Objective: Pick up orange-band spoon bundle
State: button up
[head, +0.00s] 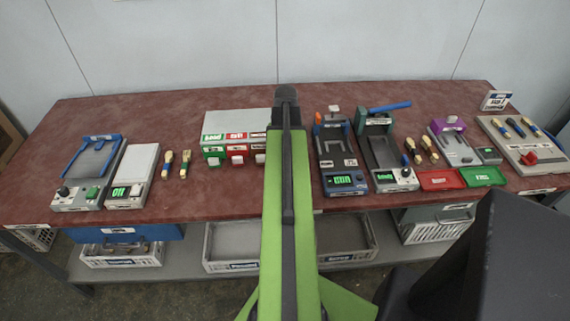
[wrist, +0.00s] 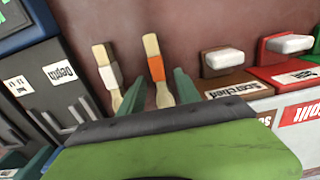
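The orange-band spoon bundle (wrist: 156,68) shows in the wrist view, pale wood with an orange band around its middle. It lies on the dark red bench top. My gripper (wrist: 160,80) has its two green fingers apart, one on each side of the bundle's lower part. I cannot tell whether either finger touches it. The bundle's lower end comes close to the dark edge of my gripper. In the head view my green arm covers this spot, so neither the bundle nor the fingers show there.
A white-band bundle (wrist: 106,70) lies close by, left of the left finger. A brown "Scorched" bin (wrist: 232,85) and a red bin (wrist: 282,70) stand to the right. A dark press (wrist: 60,80) stands left. The bench top (head: 225,95) is bare behind the bins.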

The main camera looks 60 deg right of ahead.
jog(key=shift+r, duration=0.15)
jog(key=shift+c, duration=0.4)
grip_shut()
jog(key=shift+r+p, duration=0.5)
jog(key=shift+p, duration=0.1)
notch_tip(320, 180, up, 4)
jog(key=p, duration=0.4)
jog(key=s+d+r+p, duration=0.1)
jog(key=s+r+p, duration=0.5)
jog(key=s, duration=0.5)
jog(key=shift+s, duration=0.35)
